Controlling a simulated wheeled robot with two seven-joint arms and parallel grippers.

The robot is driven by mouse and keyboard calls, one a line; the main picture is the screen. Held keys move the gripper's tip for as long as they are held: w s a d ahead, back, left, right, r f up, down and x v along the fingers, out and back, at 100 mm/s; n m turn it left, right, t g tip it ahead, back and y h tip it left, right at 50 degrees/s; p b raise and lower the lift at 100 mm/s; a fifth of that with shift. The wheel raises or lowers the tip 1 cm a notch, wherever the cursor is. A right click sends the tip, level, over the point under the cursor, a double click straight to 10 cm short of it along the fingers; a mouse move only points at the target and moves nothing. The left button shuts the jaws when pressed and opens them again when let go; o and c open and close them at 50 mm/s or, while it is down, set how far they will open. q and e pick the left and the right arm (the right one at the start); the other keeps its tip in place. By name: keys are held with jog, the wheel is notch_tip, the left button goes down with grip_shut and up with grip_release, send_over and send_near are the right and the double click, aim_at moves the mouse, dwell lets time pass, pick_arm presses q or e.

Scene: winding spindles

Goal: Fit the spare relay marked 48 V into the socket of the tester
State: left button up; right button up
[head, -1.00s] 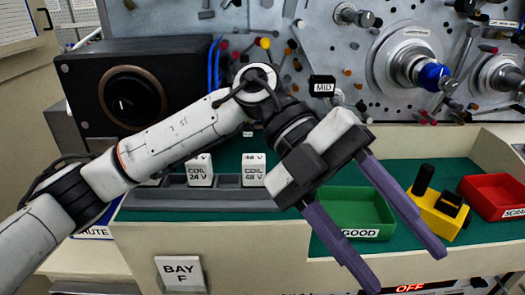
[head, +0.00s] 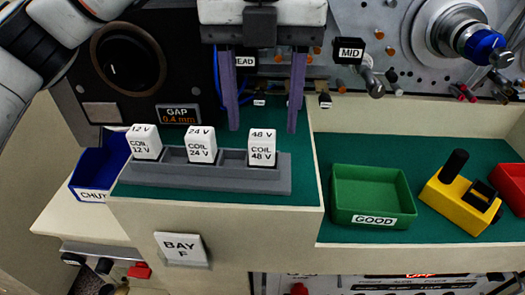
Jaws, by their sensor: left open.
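The white relay marked COIL 48 V (head: 262,149) stands upright in the grey rack (head: 205,183), at the right of three similar relays. The relays marked 24 V (head: 201,146) and 12 V (head: 144,143) stand to its left. My left gripper (head: 263,130) is open, its two purple fingers pointing down. In the picture, its fingertips lie to either side of the 48 V relay's top; whether they are level with it or behind it I cannot tell. Nothing is held. I cannot make out the tester's socket. My right gripper is not in view.
A green GOOD bin (head: 372,187) and a yellow block with a black post (head: 461,203) stand right of the rack; a red bin (head: 513,184) is at the edge. A blue chute (head: 98,172) lies left. A black dial box (head: 136,100) and knobbed panel stand behind.

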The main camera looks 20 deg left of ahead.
aim_at(262, 135)
pick_arm(q)
notch_tip(262, 135, down, 5)
jog(key=shift+w, duration=0.1)
jog(key=shift+c, duration=0.4)
jog(key=c, duration=1.1)
